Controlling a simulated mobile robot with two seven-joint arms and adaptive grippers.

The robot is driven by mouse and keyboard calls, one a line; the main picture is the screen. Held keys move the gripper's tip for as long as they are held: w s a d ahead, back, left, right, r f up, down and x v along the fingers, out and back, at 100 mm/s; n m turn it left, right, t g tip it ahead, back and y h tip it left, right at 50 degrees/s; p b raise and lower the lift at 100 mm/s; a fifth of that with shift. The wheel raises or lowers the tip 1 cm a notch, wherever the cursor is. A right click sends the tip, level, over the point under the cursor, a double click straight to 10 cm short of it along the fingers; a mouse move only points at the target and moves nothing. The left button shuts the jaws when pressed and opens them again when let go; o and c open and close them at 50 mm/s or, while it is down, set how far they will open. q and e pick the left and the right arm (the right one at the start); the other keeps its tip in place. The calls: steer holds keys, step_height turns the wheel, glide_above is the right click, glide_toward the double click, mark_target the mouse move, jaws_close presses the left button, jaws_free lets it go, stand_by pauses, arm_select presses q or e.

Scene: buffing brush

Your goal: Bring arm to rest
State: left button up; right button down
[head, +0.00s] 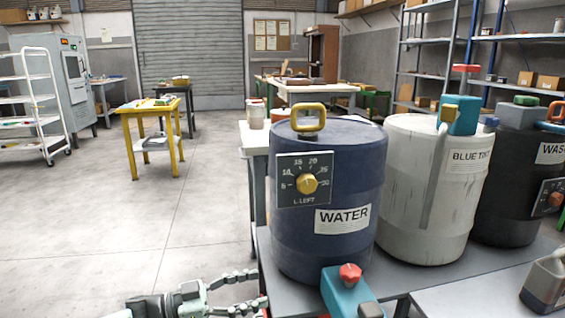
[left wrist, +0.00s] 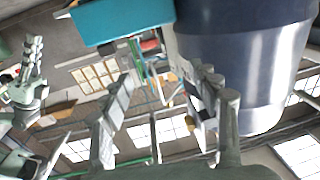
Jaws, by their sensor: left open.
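My left gripper (head: 260,288) is low in the head view, in front of and to the left of the blue WATER drum (head: 328,180). Its two fingers are spread apart with nothing seen between them. In the left wrist view its fingers (left wrist: 155,80) are apart below the drum's dark blue side (left wrist: 245,60) and a teal block (left wrist: 120,20). That teal tap block with a red knob (head: 350,274) sits at the drum's lower front. A jointed grey-green part, likely my right gripper (left wrist: 32,60), shows at the left of the wrist view; its jaw state is unclear.
A white BLUE TINT drum (head: 410,220) and a dark drum (head: 508,200) stand right of the WATER drum on a grey bench (head: 300,285). A grey jug (head: 546,285) is at the right edge. Open floor lies left, with a yellow table (head: 150,115) farther back.

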arm_select(q)
steer(key=w+d+f+n+t+y+p, duration=0.1)
steer(key=d+f+n+t+y+p, duration=0.15)
steer(key=d+n+t+y, duration=0.35)
steer(key=s+a+f+n+t+y, duration=0.1)
steer(key=s+a+f+n+y, duration=0.25)
steer(key=a+f+y, duration=0.2)
steer(key=s+a+f+n+g+y+p, duration=0.1)
steer(key=s+a+f+n+g+y, duration=0.1)
steer(key=s+a, duration=0.8)
steer(key=s+a+f+n+g+y+p, duration=0.1)
steer(key=s+a+f+g+y, duration=0.4)
steer(key=s, duration=1.1)
steer(key=a+f+g+p, duration=0.1)
steer(key=a+f+g, duration=0.1)
steer(key=a+f, duration=0.2)
steer(key=shift+s+a+n, duration=0.25)
steer(key=shift+a+n, duration=0.1)
steer(key=shift+a, duration=0.3)
arm_select(e)
steer(key=s+d+f+g, duration=0.2)
steer(key=s+d+f, duration=0.1)
steer(key=f, duration=0.3)
steer(key=s+d+f+g+h, duration=0.1)
steer(key=s+d+f+g, duration=0.2)
steer(key=f, duration=0.2)
steer(key=shift+f+m, duration=0.4)
